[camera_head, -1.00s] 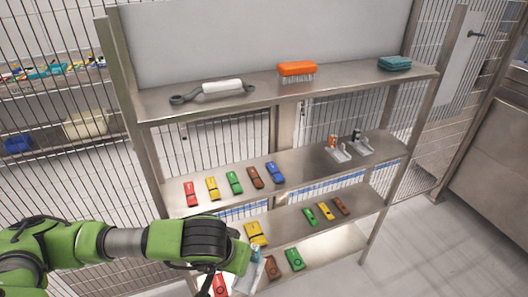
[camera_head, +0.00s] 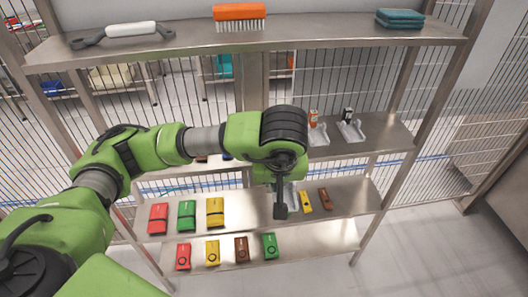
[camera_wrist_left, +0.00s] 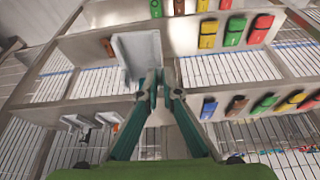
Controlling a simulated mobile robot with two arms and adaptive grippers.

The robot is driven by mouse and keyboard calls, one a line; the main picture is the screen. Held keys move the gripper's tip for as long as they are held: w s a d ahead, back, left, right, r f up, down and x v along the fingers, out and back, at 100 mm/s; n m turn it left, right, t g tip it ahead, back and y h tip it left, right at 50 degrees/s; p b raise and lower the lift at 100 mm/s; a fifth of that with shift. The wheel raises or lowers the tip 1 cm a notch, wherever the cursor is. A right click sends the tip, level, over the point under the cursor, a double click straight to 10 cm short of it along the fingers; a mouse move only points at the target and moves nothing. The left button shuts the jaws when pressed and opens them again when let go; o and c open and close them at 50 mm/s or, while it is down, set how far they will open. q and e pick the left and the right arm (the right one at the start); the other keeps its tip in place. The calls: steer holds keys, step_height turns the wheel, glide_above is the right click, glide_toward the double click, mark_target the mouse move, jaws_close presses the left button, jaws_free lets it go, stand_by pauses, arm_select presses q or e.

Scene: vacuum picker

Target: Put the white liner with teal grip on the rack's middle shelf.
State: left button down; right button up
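The white liner with teal grip (camera_wrist_left: 138,55) shows as a pale angled panel in the left wrist view, at the fingertips of my left gripper (camera_wrist_left: 155,82). The fingers are close together on its grip, which they mostly hide. In the head view my left gripper (camera_head: 281,190) points down in front of the rack, below middle-shelf level, with a pale sliver of the liner beside it. The middle shelf (camera_head: 388,136) carries one white liner with an orange grip (camera_head: 317,132) and another with a black grip (camera_head: 350,130). My arm hides its left part. My right gripper is out of view.
The top shelf (camera_head: 330,33) holds a white-handled tool (camera_head: 130,29), an orange brush (camera_head: 239,15) and teal cloths (camera_head: 399,18). Several coloured packs, including a red one (camera_head: 158,218), lie lower down. Free shelf surface shows right of the black-grip liner.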

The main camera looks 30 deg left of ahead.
arm_select(q)
steer(key=shift+n, duration=0.4)
steer(key=w+a, duration=0.2)
steer(key=w, duration=0.1)
steer(key=w+a+p, duration=0.1)
steer(key=w+a, duration=0.2)
steer(key=w, duration=0.1)
steer(key=w+a+r+p, duration=0.1)
steer(key=w+a, duration=0.1)
steer(key=w, duration=0.2)
steer(key=shift+w+a, duration=0.1)
steer(key=shift+a, duration=0.2)
steer(key=w, duration=0.1)
steer(key=w+a, duration=0.1)
steer(key=w+a+p, duration=0.1)
steer(key=shift+w+a, duration=0.25)
steer(key=shift+w, duration=0.15)
steer(key=shift+f+p, duration=0.4)
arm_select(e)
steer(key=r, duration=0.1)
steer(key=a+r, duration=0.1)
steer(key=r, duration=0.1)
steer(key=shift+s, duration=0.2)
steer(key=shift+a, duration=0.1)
